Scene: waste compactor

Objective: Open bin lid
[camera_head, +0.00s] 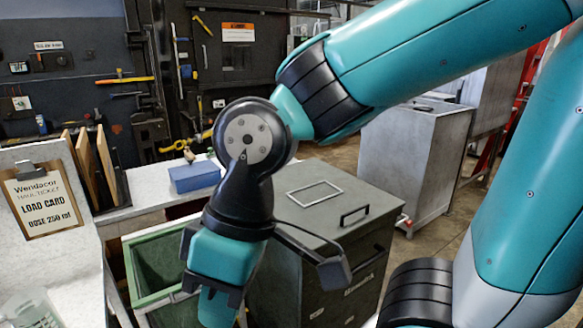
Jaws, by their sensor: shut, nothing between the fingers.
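A dark grey-green bin (275,268) stands at the centre, below and behind my arm. Its flat lid (315,220) lies closed on top, with a black handle (354,216) near the right front corner and a pale rectangular outline on its surface. My wrist hangs in front of the bin's left part and covers part of the lid and front. A black block on a thin bar at my wrist overlaps the bin's front. The fingertips of my gripper do not show, so I cannot see how they stand to the handle.
A blue box (195,177) and a load card (43,200) are on the left. A grey metal cabinet (411,160) stands behind on the right. Floor shows between it and the lidded bin.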

